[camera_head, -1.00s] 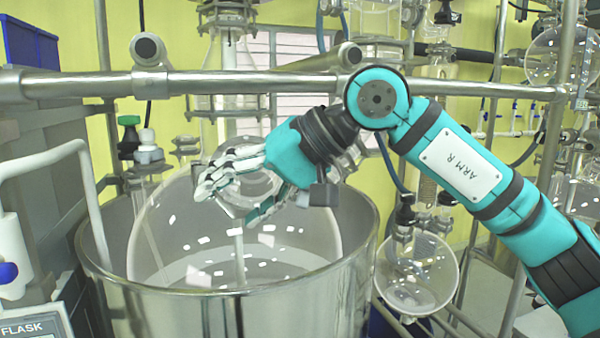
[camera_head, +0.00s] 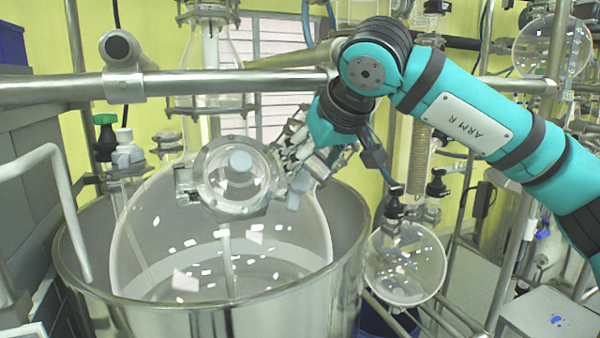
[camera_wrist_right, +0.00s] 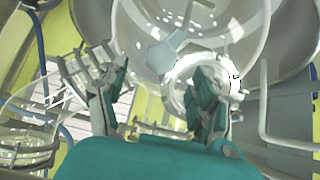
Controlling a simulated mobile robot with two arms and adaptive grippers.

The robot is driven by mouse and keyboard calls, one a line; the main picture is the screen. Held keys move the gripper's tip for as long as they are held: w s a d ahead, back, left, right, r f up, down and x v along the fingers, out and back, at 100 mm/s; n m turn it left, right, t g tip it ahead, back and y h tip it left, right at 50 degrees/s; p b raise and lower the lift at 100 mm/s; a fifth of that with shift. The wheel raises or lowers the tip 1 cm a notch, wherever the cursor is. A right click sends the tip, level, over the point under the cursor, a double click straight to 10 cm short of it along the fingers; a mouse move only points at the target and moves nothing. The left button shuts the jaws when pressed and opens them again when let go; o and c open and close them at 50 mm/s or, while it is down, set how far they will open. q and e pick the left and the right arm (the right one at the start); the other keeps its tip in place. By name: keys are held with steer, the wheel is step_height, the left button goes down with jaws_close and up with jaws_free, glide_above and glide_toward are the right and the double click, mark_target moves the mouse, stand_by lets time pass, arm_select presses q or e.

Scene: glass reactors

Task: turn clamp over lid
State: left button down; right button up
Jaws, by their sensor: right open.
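A round metal clamp (camera_head: 237,207) encircles the clear glass lid (camera_head: 218,183) on top of the large round flask (camera_head: 150,245). A metal block sits at the clamp's left side. My right gripper (camera_head: 290,168) is open just to the right of the clamp, its fingers pointing down and left toward it. I cannot tell whether a finger touches the clamp. In the right wrist view my right gripper (camera_wrist_right: 158,80) has its two fingers wide apart. A bright ring, seemingly the clamp, shows partly hidden behind the right-hand finger. My left gripper is not in view.
The flask sits inside a wide steel vessel (camera_head: 255,318). A horizontal metal rail (camera_head: 215,81) runs behind it, close to my right arm. A smaller round flask (camera_head: 405,265) hangs to the right of the vessel. A bent white pipe (camera_head: 68,205) stands at the left.

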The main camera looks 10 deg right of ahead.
mark_target(301, 178)
steer(key=p+x, duration=0.2)
steer(key=x, duration=0.5)
